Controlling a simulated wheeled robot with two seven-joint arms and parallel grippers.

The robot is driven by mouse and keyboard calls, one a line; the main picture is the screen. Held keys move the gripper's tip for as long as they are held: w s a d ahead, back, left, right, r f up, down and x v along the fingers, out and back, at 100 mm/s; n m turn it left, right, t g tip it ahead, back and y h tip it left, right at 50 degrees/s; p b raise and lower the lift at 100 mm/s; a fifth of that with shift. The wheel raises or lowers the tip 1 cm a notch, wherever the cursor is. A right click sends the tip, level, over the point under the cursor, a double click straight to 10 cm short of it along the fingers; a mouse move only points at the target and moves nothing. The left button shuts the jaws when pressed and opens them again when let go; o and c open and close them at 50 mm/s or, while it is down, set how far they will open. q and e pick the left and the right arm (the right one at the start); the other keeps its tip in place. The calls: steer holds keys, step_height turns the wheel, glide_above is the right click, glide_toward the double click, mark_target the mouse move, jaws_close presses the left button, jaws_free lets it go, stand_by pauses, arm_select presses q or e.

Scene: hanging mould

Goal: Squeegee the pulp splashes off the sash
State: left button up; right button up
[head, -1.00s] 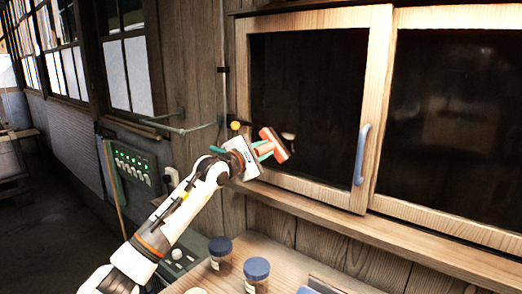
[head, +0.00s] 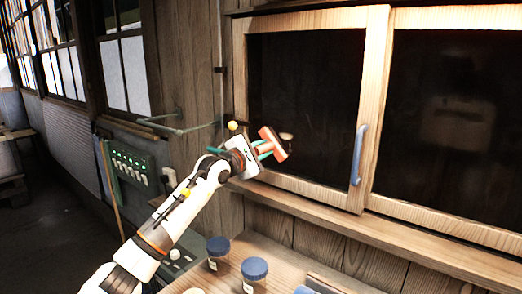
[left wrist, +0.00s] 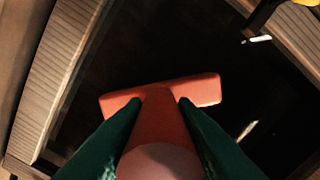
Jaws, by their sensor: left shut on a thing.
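The sash is a wooden frame (head: 375,110) with a dark pane (head: 310,100) and a blue-grey handle (head: 359,155) on its right stile. My left gripper (head: 262,149) is shut on an orange squeegee (head: 273,143), held in front of the lower left of the pane. In the left wrist view the squeegee (left wrist: 160,95) lies between the green fingers, its crossbar spread over the dark pane; I cannot tell if it touches. My right gripper is not in view.
A second dark sash (head: 455,120) stands to the right. Below is a wooden ledge (head: 420,233), and a bench with two blue-lidded jars (head: 219,252) (head: 255,274). A green control box (head: 136,168) and a metal bracket (head: 180,127) are on the wall at left.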

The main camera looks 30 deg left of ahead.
arm_select(q)
steer(key=shift+w, duration=0.35)
steer(key=shift+d, duration=0.1)
steer(key=shift+r+b, duration=0.15)
steer(key=shift+b, duration=0.85)
stand_by(0.5)
